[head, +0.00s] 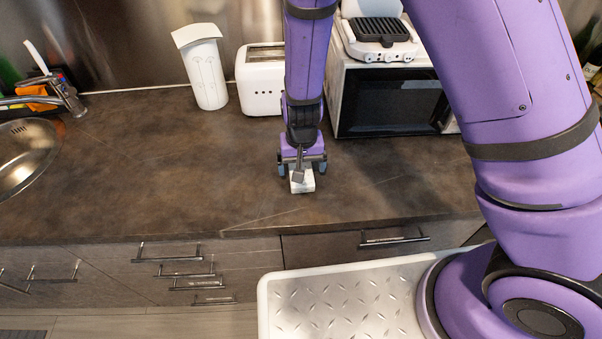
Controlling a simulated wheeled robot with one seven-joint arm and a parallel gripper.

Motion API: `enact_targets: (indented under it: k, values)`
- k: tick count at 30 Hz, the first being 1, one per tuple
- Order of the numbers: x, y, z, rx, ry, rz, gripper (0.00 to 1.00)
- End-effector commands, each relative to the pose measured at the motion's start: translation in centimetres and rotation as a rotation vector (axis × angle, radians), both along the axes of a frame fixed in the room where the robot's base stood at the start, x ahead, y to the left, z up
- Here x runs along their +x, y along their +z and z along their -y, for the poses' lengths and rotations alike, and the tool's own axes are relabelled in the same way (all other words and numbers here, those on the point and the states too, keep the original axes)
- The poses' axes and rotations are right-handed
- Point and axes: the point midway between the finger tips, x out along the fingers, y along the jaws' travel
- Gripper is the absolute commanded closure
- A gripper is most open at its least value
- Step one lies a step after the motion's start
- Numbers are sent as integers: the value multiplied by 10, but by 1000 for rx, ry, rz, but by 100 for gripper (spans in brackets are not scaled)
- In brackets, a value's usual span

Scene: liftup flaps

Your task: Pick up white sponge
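The white sponge (302,184) is a small white block on the dark countertop, near its front edge. My gripper (302,172) points down over it from above. The two fingertips stand apart at the left and right sides of the sponge. Whether they touch it cannot be told from this view. The gripper body hides the back part of the sponge.
A sink (25,150) is at the left. The counter left of the sponge is clear.

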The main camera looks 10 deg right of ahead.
Motion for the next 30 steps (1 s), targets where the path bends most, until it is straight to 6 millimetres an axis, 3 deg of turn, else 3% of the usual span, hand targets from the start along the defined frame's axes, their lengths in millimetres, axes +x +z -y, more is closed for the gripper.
enact_targets:
  k: [6, 15, 22, 30]
  values:
    - [0, -24, -1, 0, -1, -2, 6]
    - [1, -27, -1, 1, 0, 1, 6]
    - [1, -27, -1, 1, 0, 0, 59]
    - [1, -27, -1, 1, 0, 0, 59]
